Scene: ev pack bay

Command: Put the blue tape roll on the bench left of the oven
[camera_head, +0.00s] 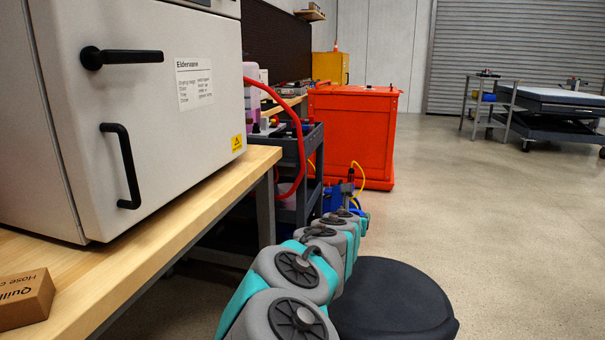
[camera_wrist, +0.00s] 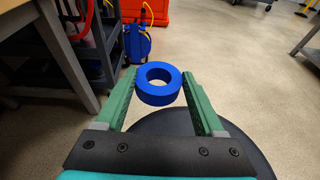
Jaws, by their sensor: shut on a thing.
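The blue tape roll (camera_wrist: 158,92) is between the green fingers of my gripper (camera_wrist: 158,88) in the wrist view, its hole facing up. My gripper is shut on it and holds it above the floor. In the head view my arm reaches forward, right of the bench, and the roll cannot be made out clearly at its far end. The pale grey oven (camera_head: 150,150), with two black handles and a label, stands on the wooden bench (camera_head: 215,188) at the left. The bench area beyond the oven's left side is out of view.
A brown cardboard box (camera_head: 25,300) lies on the bench's near part. A dark cart (camera_head: 290,150) with a red hose stands behind the bench, and a red cabinet (camera_head: 355,130) behind that. A blue device (camera_wrist: 137,42) stands on the floor near the cart.

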